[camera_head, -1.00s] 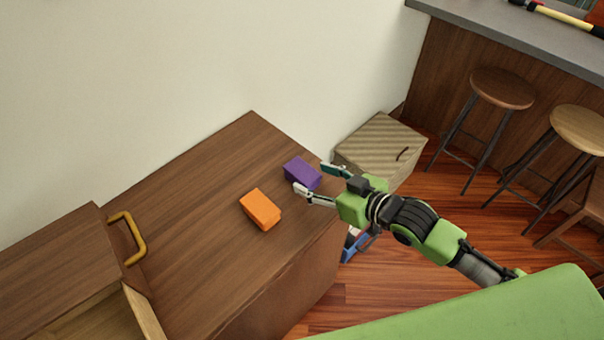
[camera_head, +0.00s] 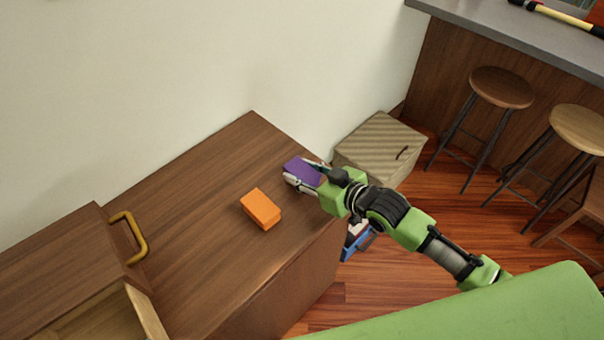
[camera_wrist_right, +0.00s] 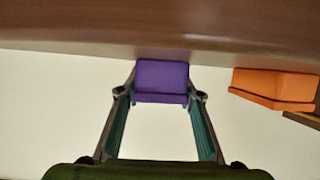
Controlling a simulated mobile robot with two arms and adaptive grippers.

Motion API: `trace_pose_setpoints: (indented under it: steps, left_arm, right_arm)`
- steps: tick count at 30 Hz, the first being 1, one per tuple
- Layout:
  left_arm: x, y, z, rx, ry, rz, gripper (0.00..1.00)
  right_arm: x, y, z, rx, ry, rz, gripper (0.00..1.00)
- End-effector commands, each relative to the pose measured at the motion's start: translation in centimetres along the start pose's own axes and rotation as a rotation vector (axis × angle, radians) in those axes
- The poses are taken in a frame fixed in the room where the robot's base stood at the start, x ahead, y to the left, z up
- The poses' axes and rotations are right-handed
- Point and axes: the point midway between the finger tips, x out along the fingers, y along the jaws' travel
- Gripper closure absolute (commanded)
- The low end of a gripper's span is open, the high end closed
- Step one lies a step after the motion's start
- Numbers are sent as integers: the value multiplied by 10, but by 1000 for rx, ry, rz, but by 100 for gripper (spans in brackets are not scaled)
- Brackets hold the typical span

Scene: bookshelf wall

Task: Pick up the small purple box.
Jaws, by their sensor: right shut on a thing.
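The small purple box (camera_head: 301,169) is at the right end of the brown wooden cabinet top. My right gripper (camera_head: 303,177) is shut on it, one finger on each side. In the right wrist view the purple box (camera_wrist_right: 161,80) sits between the two fingertips of my right gripper (camera_wrist_right: 161,97). I cannot tell whether the box is clear of the cabinet top. My left gripper is not in view.
An orange box (camera_head: 261,208) lies on the cabinet top (camera_head: 190,215), left of my right gripper. A yellow handle (camera_head: 129,238) and an open drawer (camera_head: 95,318) are at the left. A striped box (camera_head: 379,146) stands on the floor behind. Stools (camera_head: 501,88) stand at the right.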

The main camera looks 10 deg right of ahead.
Motion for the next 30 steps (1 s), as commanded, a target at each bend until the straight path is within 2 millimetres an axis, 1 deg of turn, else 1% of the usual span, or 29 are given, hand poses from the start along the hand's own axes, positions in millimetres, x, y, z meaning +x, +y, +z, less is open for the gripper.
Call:
trace_pose_setpoints:
  steps: [8, 11, 14, 15, 17, 24, 25, 30]
  left_arm:
    - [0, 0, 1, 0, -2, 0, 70]
    - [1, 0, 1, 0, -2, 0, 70]
    - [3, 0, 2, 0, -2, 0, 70]
    - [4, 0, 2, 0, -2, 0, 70]
    - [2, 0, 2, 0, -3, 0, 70]
    - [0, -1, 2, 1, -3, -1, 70]
    - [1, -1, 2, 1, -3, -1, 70]
    - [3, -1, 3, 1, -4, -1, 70]
  right_arm:
    - [-1, 0, -3, 0, 0, 0, 77]
    - [-4, 0, -10, -1, 2, -1, 77]
    - [-9, 0, -23, -3, 4, 0, 77]
    - [-12, 0, -31, -3, 4, 0, 77]
    - [-23, -9, -38, 0, 2, -4, 77]
    - [-70, -44, -75, 0, 3, -3, 77]
    - [-75, -51, -73, 4, 1, -5, 77]
    - [-104, -80, -80, 4, 1, -3, 77]
